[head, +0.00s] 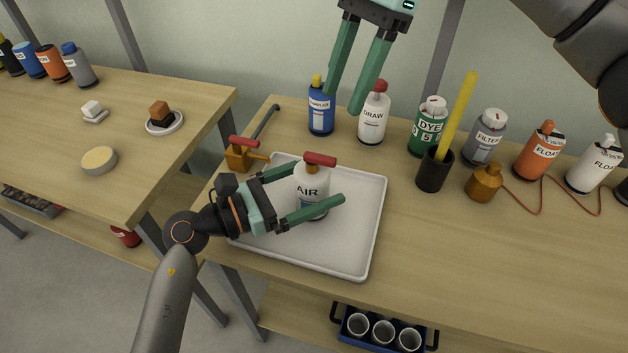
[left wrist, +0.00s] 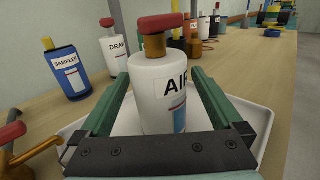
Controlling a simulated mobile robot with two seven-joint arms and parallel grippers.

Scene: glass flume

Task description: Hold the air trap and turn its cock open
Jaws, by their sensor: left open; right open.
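The air trap (head: 311,190) is a white bottle labelled AIR, upright on a white tray (head: 360,245). Its cock is a red bar handle (head: 320,159) on top of a brass neck. In the left wrist view the air trap (left wrist: 155,95) stands between my left fingers, with the red handle (left wrist: 160,22) above it. My left gripper (head: 318,188) is open, its fingers on either side of the bottle; I cannot tell whether they touch it. My right gripper (head: 345,95) is open and empty, high up, pointing down over the back of the table near the blue and white bottles.
A brass tap with a red handle (head: 243,142) stands left of the tray. Behind are a blue SAMPLER bottle (head: 321,112), a white DRAW bottle (head: 373,118) and a green DYE bottle (head: 428,130). A black cup (head: 434,172) holds a yellow stick. The front right tabletop is clear.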

